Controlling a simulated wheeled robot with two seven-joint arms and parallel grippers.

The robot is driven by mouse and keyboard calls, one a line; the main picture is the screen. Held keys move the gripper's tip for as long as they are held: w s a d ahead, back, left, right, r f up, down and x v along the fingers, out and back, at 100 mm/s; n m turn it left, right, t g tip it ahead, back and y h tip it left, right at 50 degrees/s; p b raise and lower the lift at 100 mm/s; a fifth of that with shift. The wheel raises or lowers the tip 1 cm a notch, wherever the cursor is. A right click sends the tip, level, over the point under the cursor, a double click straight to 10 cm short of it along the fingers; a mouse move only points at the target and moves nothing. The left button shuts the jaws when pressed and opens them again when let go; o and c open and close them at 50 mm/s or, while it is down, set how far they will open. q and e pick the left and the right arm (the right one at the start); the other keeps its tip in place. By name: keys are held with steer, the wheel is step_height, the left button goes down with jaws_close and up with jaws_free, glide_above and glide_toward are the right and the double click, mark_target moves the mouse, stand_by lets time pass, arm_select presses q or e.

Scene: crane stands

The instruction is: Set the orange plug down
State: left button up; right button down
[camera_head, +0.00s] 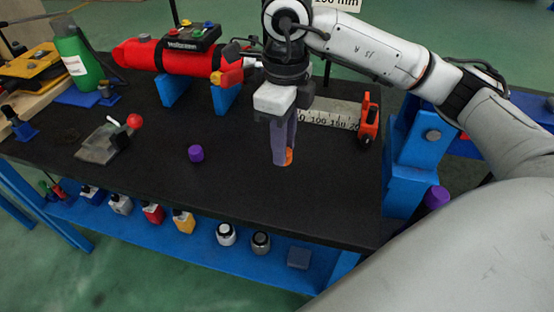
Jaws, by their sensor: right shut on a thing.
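The orange plug (289,156) shows as a small orange patch between the fingertips of my right gripper (284,158). The gripper comes down from above over the black table top (235,190) and is shut on the plug. The fingers hide most of the plug. The fingertips are at or just above the table surface; I cannot tell whether the plug touches it. My left gripper is not in view.
A purple plug (196,153) stands left of the gripper. A ruler plate (328,115) and an orange-black tool (369,120) are behind right. A red cylinder (165,57) lies on blue stands. A lever device (108,142) sits left. The table's front middle is clear.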

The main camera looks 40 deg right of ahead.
steer(key=shift+f, duration=2.1)
steer(key=shift+f, duration=0.1)
steer(key=c, duration=1.5)
jaws_free()
steer(key=shift+o, duration=0.2)
step_height(320, 180, up, 12)
steer(key=shift+r+p, duration=0.15)
steer(key=shift+p, duration=0.5)
